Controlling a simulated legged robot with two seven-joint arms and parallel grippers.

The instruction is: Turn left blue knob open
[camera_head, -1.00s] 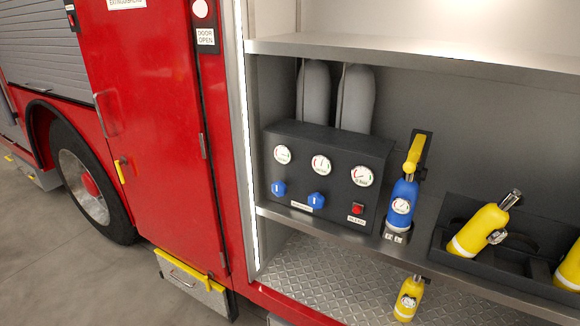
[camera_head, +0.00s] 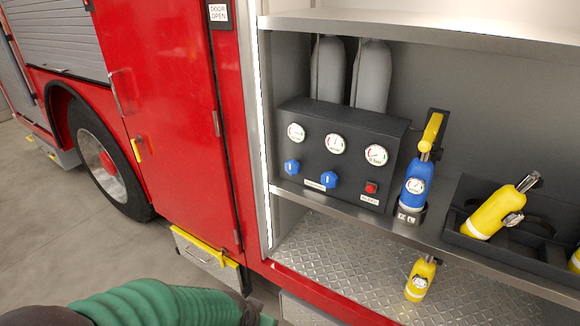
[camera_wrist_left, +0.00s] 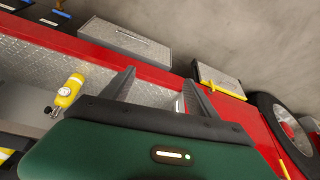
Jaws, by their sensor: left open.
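The left blue knob (camera_head: 292,166) is on the front of a black control panel (camera_head: 320,127), below the leftmost of three gauges. A second blue knob (camera_head: 329,179) is to its right. My left arm with a green sleeve comes in at the bottom of the head view. My left gripper (camera_head: 258,316) is low and in front of the truck, well below the knobs and apart from them. In the left wrist view its two dark fingers (camera_wrist_left: 158,88) are spread with nothing between them. My right gripper is in neither view.
A blue cylinder (camera_head: 414,187) stands right of the panel. A small yellow bottle (camera_head: 420,278) is on the diamond-plate floor below. The shelf edge (camera_head: 345,204) runs under the panel. The red door (camera_head: 165,100) is to the left. The space before the knobs is clear.

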